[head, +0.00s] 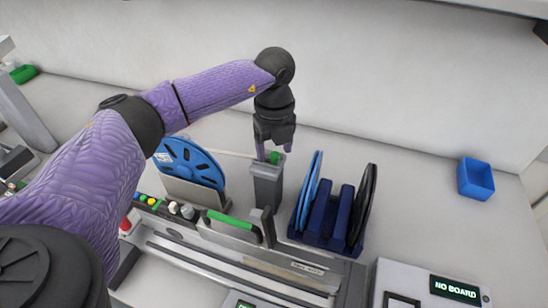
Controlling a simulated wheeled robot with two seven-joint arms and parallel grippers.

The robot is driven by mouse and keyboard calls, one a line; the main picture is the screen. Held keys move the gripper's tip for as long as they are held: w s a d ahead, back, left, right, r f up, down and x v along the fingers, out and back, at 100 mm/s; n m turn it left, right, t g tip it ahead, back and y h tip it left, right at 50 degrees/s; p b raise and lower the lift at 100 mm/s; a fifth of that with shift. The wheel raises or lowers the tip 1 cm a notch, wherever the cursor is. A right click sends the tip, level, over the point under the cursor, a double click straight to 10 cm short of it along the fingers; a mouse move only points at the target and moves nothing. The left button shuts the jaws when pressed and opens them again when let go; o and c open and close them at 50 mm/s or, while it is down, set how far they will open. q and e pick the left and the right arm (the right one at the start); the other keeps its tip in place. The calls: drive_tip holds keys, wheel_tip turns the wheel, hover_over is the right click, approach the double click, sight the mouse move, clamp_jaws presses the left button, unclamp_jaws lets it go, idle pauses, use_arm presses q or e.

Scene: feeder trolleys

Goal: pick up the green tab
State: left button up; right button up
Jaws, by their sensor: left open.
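The green tab (275,158) shows as a small green patch at the top of an upright grey holder (267,185), in the middle of the head view. My left gripper (275,150) points down right over it, open, with a finger on either side of the tab as seen from here. I cannot tell whether the fingers touch it. The gripper body and fingers hide part of the tab. My right gripper is not in view.
A blue reel (190,163) stands left of the holder. A dark blue rack (323,220) with upright reels stands to its right. A green handle (230,220) lies in front.

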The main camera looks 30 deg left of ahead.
use_arm(q)
drive_tip(key=shift+f, duration=0.45)
clamp_jaws()
